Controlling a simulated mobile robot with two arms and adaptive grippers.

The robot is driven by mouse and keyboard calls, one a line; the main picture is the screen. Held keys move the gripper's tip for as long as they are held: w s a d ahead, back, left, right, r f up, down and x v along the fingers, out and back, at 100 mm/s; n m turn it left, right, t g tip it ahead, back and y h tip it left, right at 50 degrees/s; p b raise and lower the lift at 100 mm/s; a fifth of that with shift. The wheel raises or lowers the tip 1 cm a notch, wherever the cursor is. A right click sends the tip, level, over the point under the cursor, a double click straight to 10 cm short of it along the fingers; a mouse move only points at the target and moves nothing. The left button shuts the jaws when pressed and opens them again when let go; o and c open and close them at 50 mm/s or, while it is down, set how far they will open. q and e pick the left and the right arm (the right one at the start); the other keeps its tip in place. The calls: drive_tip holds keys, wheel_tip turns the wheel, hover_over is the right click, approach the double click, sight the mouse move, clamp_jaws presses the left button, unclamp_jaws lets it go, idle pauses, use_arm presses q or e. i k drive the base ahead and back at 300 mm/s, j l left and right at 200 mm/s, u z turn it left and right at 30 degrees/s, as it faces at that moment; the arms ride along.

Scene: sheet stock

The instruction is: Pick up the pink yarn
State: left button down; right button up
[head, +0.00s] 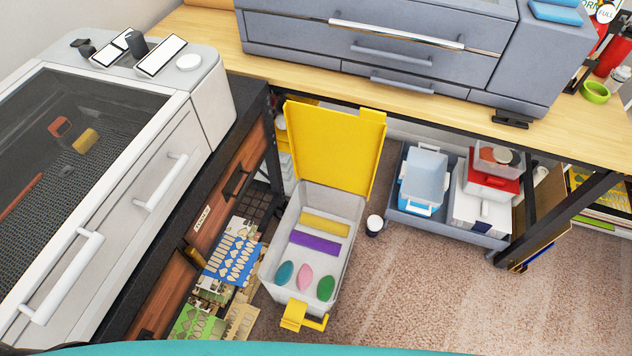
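The pink yarn (305,276) is a small pink oval lying in an open grey-white bin (277,238) on the floor. It lies between a teal oval (285,273) and a green oval (325,288), near the bin's front end. A purple roll (315,244) and a yellow roll (325,225) lie farther back in the bin. The bin's yellow lid (333,150) stands open at the back. Neither of my grippers is in the head view.
A white machine (110,190) stands on a dark bench at left. Cut sheets (235,250) lie left of the bin. A dark cup (374,225) stands at its right. Carpet (440,290) at right is clear.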

sight(304, 278)
drive_tip(key=k+j, duration=0.2)
drive_tip(key=k, duration=0.3)
drive_tip(key=k+j, duration=0.2)
drive_tip(key=k, duration=0.3)
